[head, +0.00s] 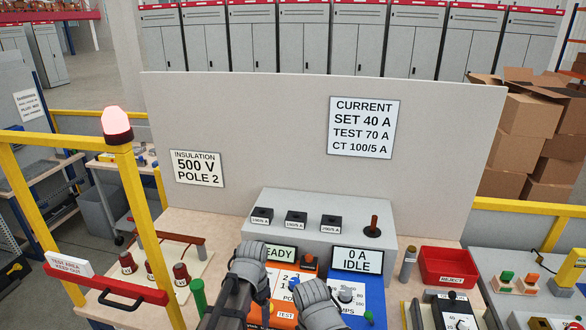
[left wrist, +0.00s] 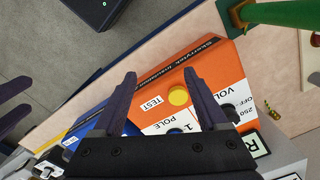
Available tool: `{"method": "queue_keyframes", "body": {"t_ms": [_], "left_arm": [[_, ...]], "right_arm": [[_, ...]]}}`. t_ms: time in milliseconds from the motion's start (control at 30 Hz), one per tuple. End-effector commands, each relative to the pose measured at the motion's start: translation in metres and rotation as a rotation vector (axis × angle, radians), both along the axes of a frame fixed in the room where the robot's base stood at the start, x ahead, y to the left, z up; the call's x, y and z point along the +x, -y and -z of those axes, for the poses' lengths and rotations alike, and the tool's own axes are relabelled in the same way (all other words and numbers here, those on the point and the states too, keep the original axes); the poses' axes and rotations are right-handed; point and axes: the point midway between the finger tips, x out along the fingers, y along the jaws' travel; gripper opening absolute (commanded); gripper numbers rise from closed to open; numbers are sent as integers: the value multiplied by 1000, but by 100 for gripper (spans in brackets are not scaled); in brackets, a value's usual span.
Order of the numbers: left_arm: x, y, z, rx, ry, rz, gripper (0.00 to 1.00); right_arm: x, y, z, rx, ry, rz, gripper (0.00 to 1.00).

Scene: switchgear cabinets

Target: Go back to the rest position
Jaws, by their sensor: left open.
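My left gripper (head: 250,262) is over the bench, in front of the left part of the orange tester. In the left wrist view its two dark fingers (left wrist: 165,92) stand apart with nothing held between them. The orange tester (left wrist: 215,70) with a yellow button (left wrist: 178,96) lies beyond and below them. My right gripper (head: 318,300) is in front of the orange and blue units, and its jaws are not clear. Dark finger shapes (left wrist: 12,100) also show at the left edge of the left wrist view.
A grey console (head: 330,215) stands behind, with displays reading "READY", partly hidden, and "0 A IDLE". A red barrier handle (head: 105,285) and yellow post (head: 148,220) with a lit red beacon (head: 117,122) are at left. A red reject bin (head: 447,267) is at right.

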Motion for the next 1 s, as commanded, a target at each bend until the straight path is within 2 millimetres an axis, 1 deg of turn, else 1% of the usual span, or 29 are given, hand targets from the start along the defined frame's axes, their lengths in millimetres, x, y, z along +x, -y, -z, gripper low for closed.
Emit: {"method": "queue_keyframes", "body": {"t_ms": [33, 167, 400, 500, 600, 667, 1000], "left_arm": [[-11, 4, 13, 5, -1, -17, 76], [-34, 14, 32, 20, -4, -80, 76], [-90, 33, 79, 60, 0, -235, 76], [-109, 37, 93, 75, 5, -297, 76], [-119, 40, 99, 86, 8, -337, 76], [-122, 41, 100, 89, 9, -351, 76], [-122, 41, 99, 90, 10, -360, 76]], "right_arm": [[0, 0, 13, 0, 0, -1, 50], [0, 0, 32, -1, 0, -2, 50], [0, 0, 80, -1, 1, -7, 50], [0, 0, 94, -1, 1, -9, 50], [0, 0, 100, -1, 1, -10, 50], [0, 0, 101, -1, 1, -10, 50], [0, 0, 100, -1, 1, -10, 50]]}}
